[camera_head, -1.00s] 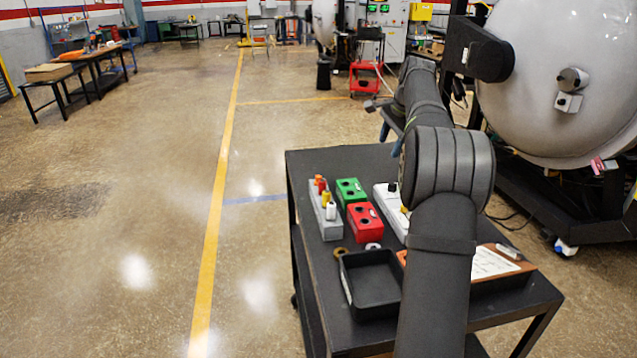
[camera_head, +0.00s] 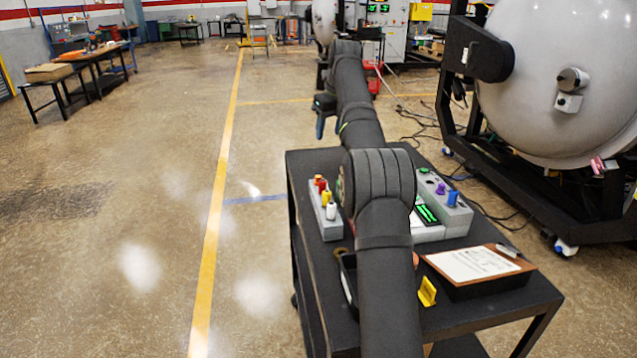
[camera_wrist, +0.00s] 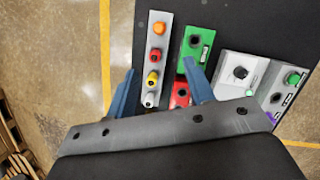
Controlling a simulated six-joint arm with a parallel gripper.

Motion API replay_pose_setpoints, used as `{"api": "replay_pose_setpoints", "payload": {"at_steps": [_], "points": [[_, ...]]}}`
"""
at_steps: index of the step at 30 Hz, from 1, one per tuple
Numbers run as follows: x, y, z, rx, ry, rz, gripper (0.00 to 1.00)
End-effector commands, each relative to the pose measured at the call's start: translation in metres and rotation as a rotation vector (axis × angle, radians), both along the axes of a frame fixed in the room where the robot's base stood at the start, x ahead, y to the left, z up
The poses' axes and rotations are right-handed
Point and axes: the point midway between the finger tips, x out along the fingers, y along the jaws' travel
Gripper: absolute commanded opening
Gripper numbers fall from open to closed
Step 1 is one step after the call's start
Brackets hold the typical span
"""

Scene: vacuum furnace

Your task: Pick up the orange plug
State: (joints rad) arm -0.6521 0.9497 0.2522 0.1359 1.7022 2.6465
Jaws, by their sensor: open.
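The orange plug (camera_wrist: 160,28) stands at the far end of a grey strip block (camera_wrist: 150,98), in line with a red plug (camera_wrist: 155,55), a yellow plug (camera_wrist: 152,79) and a white plug (camera_wrist: 149,99). In the head view the orange plug (camera_head: 318,178) is small, at the back of the row on the black cart. My gripper (camera_wrist: 158,68) is open and empty, with its blue fingers apart on either side of the row in the wrist view. The orange plug lies beyond the fingertips there. In the head view my gripper (camera_head: 321,128) is raised above and behind the block.
A green box (camera_wrist: 196,45), a red box (camera_wrist: 181,94) and a light grey box (camera_wrist: 242,70) stand right of the strip. On the cart (camera_head: 500,318) are a clipboard (camera_head: 475,264) and a yellow piece (camera_head: 427,291). My arm hides the cart's middle.

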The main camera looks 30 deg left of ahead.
Motion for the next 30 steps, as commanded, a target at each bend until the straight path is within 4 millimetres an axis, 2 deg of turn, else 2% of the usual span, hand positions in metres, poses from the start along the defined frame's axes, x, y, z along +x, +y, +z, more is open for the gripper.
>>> {"api": "replay_pose_setpoints", "payload": {"at_steps": [5,15,19,26,30], "points": [[0.002,0.007,-0.028,-0.003,0.006,-0.005,0.48],[0.009,0.025,-0.097,-0.003,0.004,-0.002,0.48],[0.011,0.029,-0.111,-0.001,0.002,-0.003,0.48],[0.012,0.033,-0.123,0.000,0.002,-0.003,0.48],[0.014,0.039,-0.140,-0.001,0.002,-0.003,0.48]]}}
